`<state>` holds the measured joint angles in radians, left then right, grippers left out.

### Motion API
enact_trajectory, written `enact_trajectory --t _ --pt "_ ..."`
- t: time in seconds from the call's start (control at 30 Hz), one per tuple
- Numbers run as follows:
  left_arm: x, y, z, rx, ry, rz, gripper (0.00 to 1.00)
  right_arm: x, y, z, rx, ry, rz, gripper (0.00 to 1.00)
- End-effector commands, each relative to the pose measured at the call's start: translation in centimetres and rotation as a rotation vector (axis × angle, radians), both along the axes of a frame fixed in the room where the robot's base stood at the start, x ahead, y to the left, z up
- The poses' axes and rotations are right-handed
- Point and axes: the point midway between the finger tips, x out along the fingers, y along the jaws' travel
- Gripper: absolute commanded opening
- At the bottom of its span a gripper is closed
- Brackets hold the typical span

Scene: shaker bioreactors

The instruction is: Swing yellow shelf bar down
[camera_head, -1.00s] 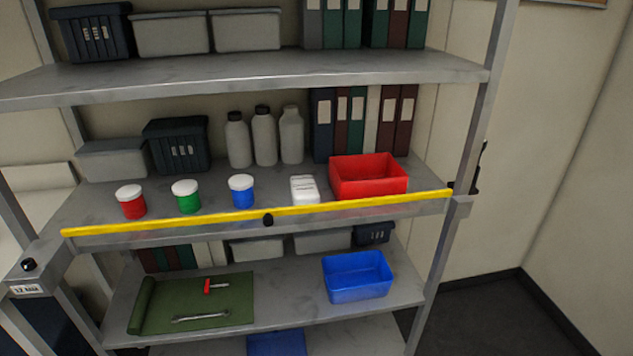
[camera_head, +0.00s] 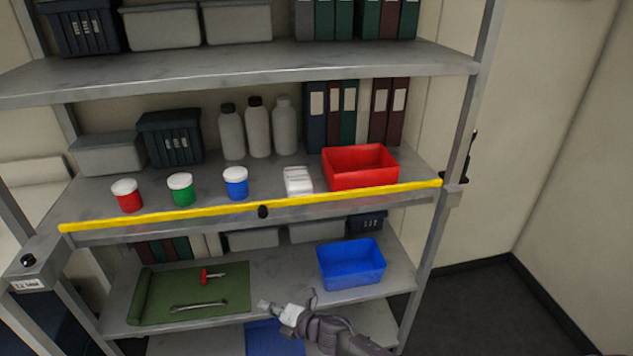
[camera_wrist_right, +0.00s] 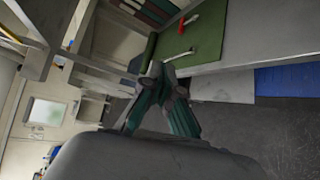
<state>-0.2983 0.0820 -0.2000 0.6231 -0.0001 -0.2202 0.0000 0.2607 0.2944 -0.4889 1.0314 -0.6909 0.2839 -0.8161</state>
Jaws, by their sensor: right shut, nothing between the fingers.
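The yellow shelf bar (camera_head: 340,197) runs across the front of the middle shelf, from the left post to the right post. It has a small black knob (camera_head: 263,211) near its middle. My right gripper (camera_head: 272,308) is in the lower middle of the head view, below the bar and in front of the lower shelf, apart from the bar. It is shut and empty. My left gripper is not in view.
Behind the bar stand red, green and blue jars (camera_head: 182,190), a white box (camera_head: 298,181) and a red bin (camera_head: 360,168). The lower shelf holds a green mat (camera_head: 225,280) with tools and a blue bin (camera_head: 351,265). Open floor (camera_head: 470,300) lies to the right.

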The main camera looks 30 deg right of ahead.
Motion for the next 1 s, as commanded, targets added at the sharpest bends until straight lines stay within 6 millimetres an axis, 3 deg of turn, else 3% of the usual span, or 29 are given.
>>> enact_trajectory --t 0.03,0.07,0.1,0.2,0.27,0.33,0.37,0.43,0.47,0.5,0.6,0.7,0.83,1.0 --pt "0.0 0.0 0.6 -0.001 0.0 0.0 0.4 2.7 2.0 6.6 -0.141 -0.2 0.144 0.0" --pt "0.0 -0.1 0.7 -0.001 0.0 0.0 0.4 3.6 3.4 10.1 -0.241 -0.327 0.237 0.0" --pt "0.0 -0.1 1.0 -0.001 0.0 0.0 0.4 4.4 5.2 14.8 -0.391 -0.511 0.362 0.0" --pt "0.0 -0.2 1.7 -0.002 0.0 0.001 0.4 4.2 9.3 25.4 -0.879 -1.047 0.72 0.0" --pt "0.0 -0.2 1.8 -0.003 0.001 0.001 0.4 3.5 9.8 28.1 -1.145 -1.29 0.913 0.0" --pt "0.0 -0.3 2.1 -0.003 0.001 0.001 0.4 3.1 9.1 30.4 -1.439 -1.527 1.133 0.0" --pt "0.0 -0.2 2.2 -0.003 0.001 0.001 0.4 3.1 8.3 31.5 -1.57 -1.62 1.235 0.0" --pt "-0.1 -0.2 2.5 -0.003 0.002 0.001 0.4 3.8 4.6 33.4 -1.876 -1.771 1.534 0.0" --pt "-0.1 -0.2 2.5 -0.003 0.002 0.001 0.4 4.3 2.2 33.9 1.965 1.77 -1.671 0.0" --pt "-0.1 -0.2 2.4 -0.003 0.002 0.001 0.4 5.0 -1.4 34.5 1.859 1.572 -1.69 0.0" --pt "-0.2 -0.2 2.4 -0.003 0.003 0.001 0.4 5.8 -9.2 36.7 1.656 1.229 -1.775 0.0" --pt "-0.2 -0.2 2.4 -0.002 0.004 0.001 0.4 5.7 -14.1 38.7 1.531 1.047 -1.843 0.0" --pt "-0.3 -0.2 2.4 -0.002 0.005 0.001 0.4 5.3 -16.9 40.1 1.458 0.949 -1.887 0.0" --pt "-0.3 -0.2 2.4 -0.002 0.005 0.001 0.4 5.2 -17.3 40.2 1.445 0.936 -1.896 0.0"
